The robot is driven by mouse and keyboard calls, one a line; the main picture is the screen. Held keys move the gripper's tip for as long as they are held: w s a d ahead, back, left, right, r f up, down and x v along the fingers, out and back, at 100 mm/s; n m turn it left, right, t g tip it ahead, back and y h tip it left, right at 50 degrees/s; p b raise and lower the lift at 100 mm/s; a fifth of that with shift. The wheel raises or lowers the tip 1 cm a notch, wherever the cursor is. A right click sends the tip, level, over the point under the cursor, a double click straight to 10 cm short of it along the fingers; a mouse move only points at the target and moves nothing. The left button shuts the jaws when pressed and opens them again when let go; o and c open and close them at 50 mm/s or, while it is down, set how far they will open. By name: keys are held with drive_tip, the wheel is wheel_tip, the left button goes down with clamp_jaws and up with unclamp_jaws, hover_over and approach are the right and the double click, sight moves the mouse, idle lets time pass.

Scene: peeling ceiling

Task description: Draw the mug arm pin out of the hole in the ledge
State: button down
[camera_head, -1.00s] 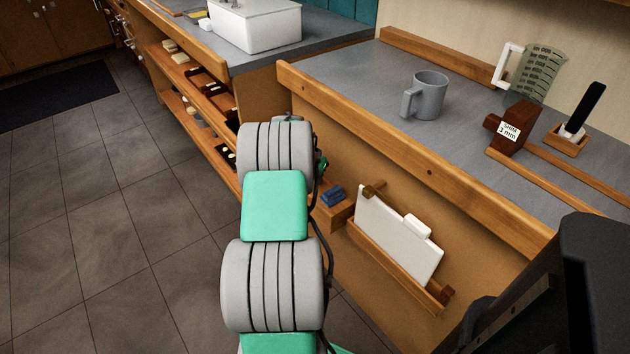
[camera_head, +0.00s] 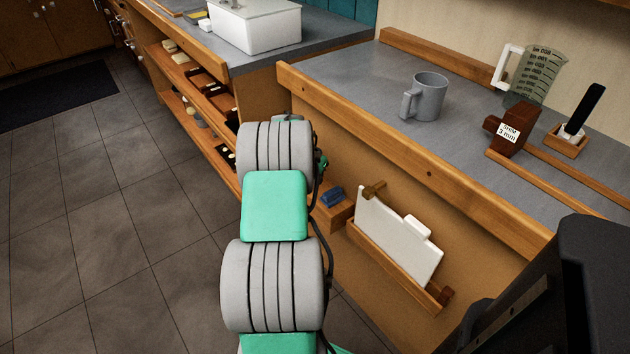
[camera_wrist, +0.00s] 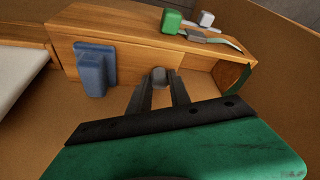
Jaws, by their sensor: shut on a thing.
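In the wrist view, my gripper (camera_wrist: 160,84) is shut on a small grey pin end (camera_wrist: 160,76). The pin end shows between the fingertips, right against the lower edge of the wooden ledge (camera_wrist: 130,45). The hole is hidden, and I cannot tell how deep the pin sits in it. A blue block (camera_wrist: 95,68) is on the ledge to the left of the fingers. In the head view, part of the ledge (camera_head: 336,216) and the blue block (camera_head: 332,196) show beside my arm. My arm hides the gripper and pin there.
In the head view, a white board (camera_head: 394,235) stands in a wooden rack right of the ledge. A grey mug (camera_head: 427,97) stands on the counter above.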

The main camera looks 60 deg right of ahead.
drive_tip(key=shift+r+p, duration=1.95)
drive_tip(key=shift+r, duration=1.65)
